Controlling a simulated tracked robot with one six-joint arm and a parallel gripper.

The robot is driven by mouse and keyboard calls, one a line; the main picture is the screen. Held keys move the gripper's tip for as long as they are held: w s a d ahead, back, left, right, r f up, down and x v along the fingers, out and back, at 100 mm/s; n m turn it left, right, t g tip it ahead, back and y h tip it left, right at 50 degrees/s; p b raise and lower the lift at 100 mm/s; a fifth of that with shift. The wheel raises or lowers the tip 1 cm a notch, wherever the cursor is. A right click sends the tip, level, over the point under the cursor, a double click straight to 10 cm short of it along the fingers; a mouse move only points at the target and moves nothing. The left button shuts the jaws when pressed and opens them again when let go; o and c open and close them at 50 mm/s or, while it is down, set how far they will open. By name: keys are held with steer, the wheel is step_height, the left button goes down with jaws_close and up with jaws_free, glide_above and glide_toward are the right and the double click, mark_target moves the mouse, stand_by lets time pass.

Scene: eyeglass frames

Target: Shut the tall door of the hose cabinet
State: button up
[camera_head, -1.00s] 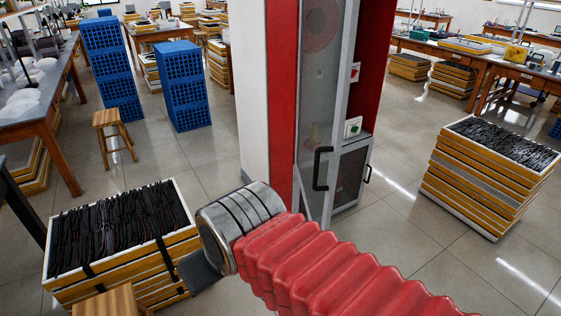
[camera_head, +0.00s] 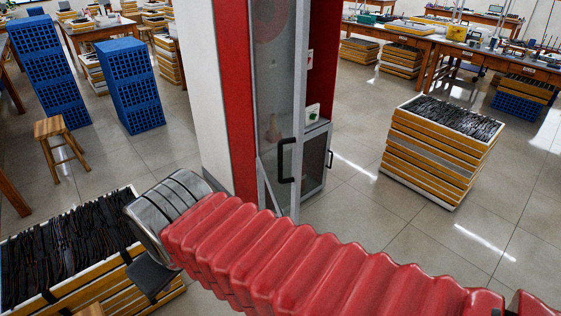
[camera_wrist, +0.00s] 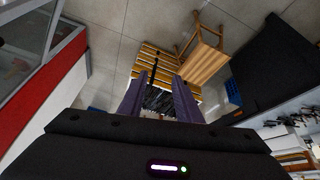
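The red hose cabinet (camera_head: 237,90) stands in the middle of the head view, beside a white pillar. Its tall grey-framed glass door (camera_head: 272,85) stands ajar, with the red interior showing past its right edge. In the wrist view, part of the glass door (camera_wrist: 22,45) shows at upper left above a red panel. My gripper (camera_wrist: 158,95) points down toward a crate stack, its two purple-grey fingers apart with nothing between them. It is left of the door and not touching it. My red arm sleeve crosses the head view's bottom.
Crate stacks stand at lower left (camera_head: 75,260) and right (camera_head: 435,150). A wooden stool (camera_head: 60,148) and blue crates (camera_head: 130,85) are at left. A stool (camera_wrist: 203,55) is near my gripper in the wrist view. Floor between the cabinet and right stack is clear.

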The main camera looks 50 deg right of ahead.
steer(key=w+d+n+g+h, duration=0.4)
steer(key=d+h, duration=0.1)
steer(key=d, duration=0.4)
steer(key=w+d+f+n+g+h, duration=0.1)
steer(key=w+d+n+g+h, duration=0.3)
steer(key=d, duration=0.5)
steer(key=w+d+f+n+g+h, duration=0.1)
steer(key=w+d+n+g+h, duration=0.3)
steer(key=d, duration=0.5)
steer(key=h, duration=0.2)
steer(key=shift+w+d+f+g+h, duration=0.2)
steer(key=shift+g+h, duration=0.1)
steer(key=shift+g, duration=0.1)
steer(key=shift+d, duration=0.1)
glide_above(280, 180)
steer(key=shift+w+d, duration=0.15)
steer(key=shift+d, duration=0.15)
steer(key=shift+c, duration=0.3)
jaws_close()
